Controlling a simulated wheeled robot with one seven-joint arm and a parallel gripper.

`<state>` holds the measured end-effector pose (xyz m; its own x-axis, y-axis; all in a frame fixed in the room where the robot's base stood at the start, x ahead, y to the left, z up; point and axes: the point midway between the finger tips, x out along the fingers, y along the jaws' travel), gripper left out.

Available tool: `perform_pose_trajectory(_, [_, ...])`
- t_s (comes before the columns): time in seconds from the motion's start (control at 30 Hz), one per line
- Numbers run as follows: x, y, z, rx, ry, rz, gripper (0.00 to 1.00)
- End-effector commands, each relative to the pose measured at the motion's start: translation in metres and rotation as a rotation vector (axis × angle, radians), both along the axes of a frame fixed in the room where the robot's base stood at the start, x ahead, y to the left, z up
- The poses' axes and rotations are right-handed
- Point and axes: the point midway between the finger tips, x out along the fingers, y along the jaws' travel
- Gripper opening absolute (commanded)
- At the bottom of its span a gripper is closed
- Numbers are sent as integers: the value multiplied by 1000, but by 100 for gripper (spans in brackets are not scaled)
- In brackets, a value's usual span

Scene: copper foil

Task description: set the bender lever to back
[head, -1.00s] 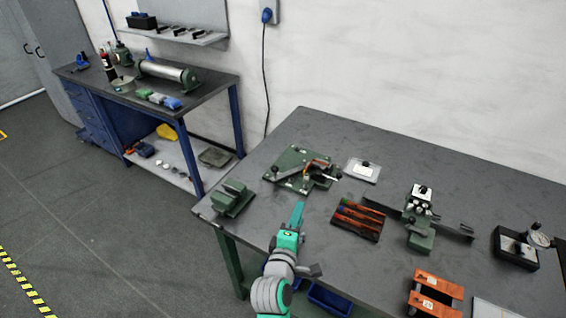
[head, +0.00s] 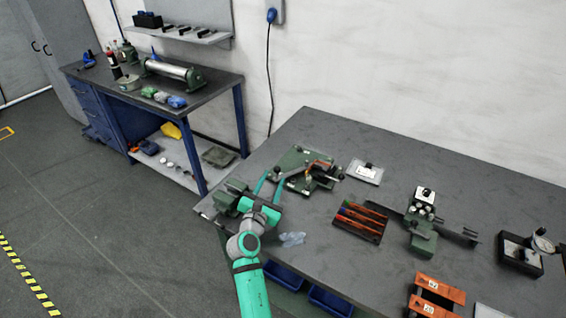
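The bender appears to be the green plate fixture (head: 297,186) on the near bench, with a copper-coloured strip (head: 321,163) on it. A dark arm with a knob (head: 340,173) at its right side looks like the lever; its exact setting is too small to tell. My gripper (head: 270,178) is at the left edge of the fixture, its two teal fingers spread apart and pointing away from me. Nothing shows between them. I cannot tell whether a finger touches the plate.
A green block-like device (head: 228,194) stands left of my gripper, partly hidden by it. A clear bluish item (head: 292,239) lies right of my wrist. A tray of orange-handled tools (head: 345,227) and a green stand (head: 422,237) are further right. Bench between fixture and tray is bare.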

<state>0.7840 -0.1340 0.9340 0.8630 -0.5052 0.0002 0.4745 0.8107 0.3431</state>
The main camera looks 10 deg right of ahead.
Motion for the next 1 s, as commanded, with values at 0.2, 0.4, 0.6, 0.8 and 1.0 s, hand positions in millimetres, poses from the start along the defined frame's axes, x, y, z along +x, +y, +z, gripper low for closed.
perform_pose_trajectory(0.2, [21, -11, 0, -9, 4, 2, 39])
perform_pose_trajectory(0.4, [53, -30, 0, -7, 3, 2, 39])
perform_pose_trajectory(0.6, [78, -44, -1, -6, 4, 1, 39])
perform_pose_trajectory(0.8, [90, -52, 0, -6, 3, 2, 39])
perform_pose_trajectory(1.0, [92, -53, -1, -5, 3, 2, 39])
